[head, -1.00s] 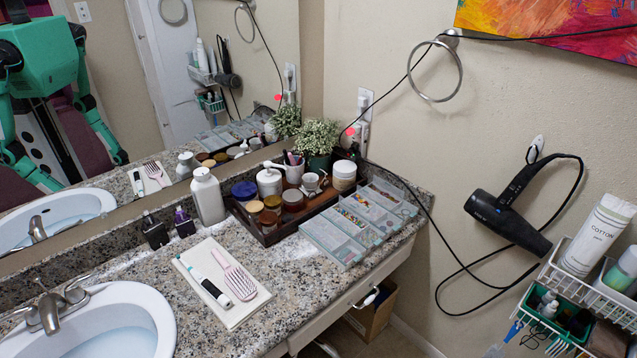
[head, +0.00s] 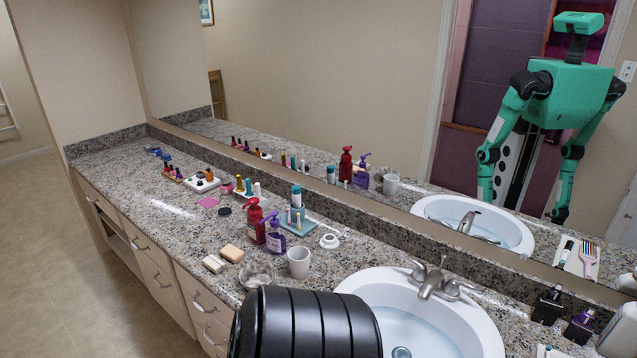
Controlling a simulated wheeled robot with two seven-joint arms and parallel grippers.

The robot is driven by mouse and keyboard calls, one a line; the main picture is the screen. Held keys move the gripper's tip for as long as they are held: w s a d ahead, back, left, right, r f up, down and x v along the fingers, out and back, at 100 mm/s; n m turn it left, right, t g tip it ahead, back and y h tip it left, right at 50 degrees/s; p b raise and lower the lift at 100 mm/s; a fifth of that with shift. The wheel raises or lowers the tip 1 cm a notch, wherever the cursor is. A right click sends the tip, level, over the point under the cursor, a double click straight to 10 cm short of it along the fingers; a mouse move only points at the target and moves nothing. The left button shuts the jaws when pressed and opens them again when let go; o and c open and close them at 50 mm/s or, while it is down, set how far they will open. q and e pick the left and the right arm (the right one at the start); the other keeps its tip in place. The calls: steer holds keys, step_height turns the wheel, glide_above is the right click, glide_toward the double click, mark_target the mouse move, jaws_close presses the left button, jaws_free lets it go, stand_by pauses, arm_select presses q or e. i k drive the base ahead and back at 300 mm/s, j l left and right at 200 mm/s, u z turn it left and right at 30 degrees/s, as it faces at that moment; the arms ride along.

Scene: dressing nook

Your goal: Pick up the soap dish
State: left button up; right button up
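A small clear, shallow dish (head: 258,275), which looks like the soap dish, sits on the granite counter. It is left of the white cup (head: 299,262) and near the front edge. Its lower edge is close to a dark ribbed form in the foreground. I cannot tell whether it holds anything. A tan soap bar (head: 232,253) and a pale bar (head: 213,264) lie on the counter just left of it. Neither of my grippers shows directly; the mirror shows my body with both arms hanging down, the hands not clear.
A red pump bottle (head: 255,222) and a purple pump bottle (head: 275,234) stand behind the dish. A small white round item (head: 329,241) lies behind the cup. The sink (head: 455,325) is to the right. The dark ribbed form hides the counter front at lower middle.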

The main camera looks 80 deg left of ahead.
mark_target(255, 273)
steer(key=u, duration=3.1)
steer(key=i+j+z, duration=0.15)
steer(key=z, duration=0.25)
steer(key=i+j+z, duration=0.1)
steer(key=z, duration=0.3)
steer(key=j+z, duration=0.4)
steer(key=i+l, duration=0.05)
steer(key=l, duration=0.05)
